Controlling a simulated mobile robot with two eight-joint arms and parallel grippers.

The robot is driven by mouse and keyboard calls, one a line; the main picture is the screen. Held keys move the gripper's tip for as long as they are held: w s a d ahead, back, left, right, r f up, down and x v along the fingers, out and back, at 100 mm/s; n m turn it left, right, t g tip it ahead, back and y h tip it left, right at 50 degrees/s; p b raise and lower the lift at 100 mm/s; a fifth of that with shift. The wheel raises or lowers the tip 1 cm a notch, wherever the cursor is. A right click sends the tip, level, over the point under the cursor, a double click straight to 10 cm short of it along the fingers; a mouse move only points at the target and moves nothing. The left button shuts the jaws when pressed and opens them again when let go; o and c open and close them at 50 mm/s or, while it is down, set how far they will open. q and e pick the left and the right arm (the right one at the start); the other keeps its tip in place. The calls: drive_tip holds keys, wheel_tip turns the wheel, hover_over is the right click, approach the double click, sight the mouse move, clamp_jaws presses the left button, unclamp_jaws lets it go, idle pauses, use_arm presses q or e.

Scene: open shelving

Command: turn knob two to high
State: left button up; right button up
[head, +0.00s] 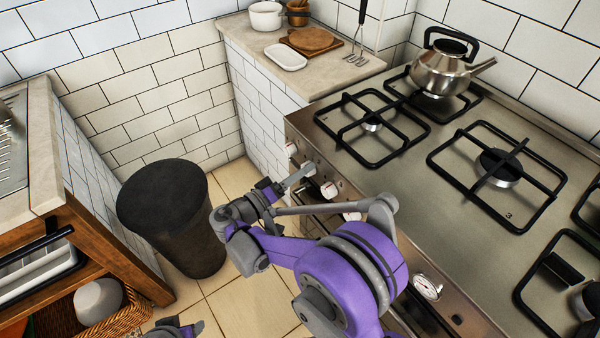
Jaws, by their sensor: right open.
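The stove (400,165) has a row of white knobs along its front edge. One knob (291,149) is at the far left end, another knob (329,189) is just right of my fingertips, and a further knob (352,216) is partly behind my arm. No knob numbers are readable. My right gripper (298,183) is open, its fingers pointing at the stove front near the knobs. I cannot tell whether it touches one. Only a small part of my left gripper (178,329) shows at the bottom edge; its jaws are unclear.
A kettle (448,68) stands on a back burner. A dark bin (172,215) stands on the tiled floor left of my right gripper. A counter (250,42) with a white pot (266,17) and dish (286,57) adjoins the stove. A wooden shelf unit is at left.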

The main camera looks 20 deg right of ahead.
clamp_jaws()
drive_tip(key=shift+n, duration=0.3)
drive_tip(key=shift+w+n+g+p, duration=0.1)
drive_tip(key=shift+n+g+p, duration=0.3)
drive_tip(key=shift+n, duration=2.6)
drive_tip(key=shift+n+g+p, duration=0.2)
drive_tip(key=shift+n+g, duration=0.4)
drive_tip(key=shift+n, duration=2.4)
